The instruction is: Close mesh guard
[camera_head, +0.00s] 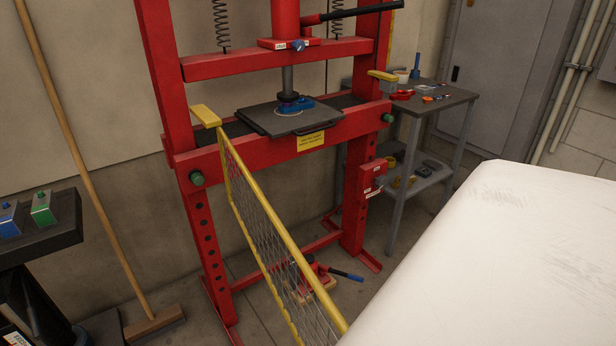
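The mesh guard (285,234) is a yellow-framed wire panel on the red press (165,85). It meets the press at the left post, near a yellow bracket (206,115). The guard stands swung open, reaching out from the post towards me and to the lower right. Its near end runs behind a large white shape or out of the bottom of the picture. A similar yellow bracket (382,76) sits on the right post, with no guard against it. The press front is uncovered. My gripper is not in view.
A grey side table (460,97) with small tools stands right of the press. A black stand (40,240) with blue and green boxes is at the left, near a broom (150,322). A red jack-like unit (310,280) lies behind the mesh. A large white surface fills the lower right.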

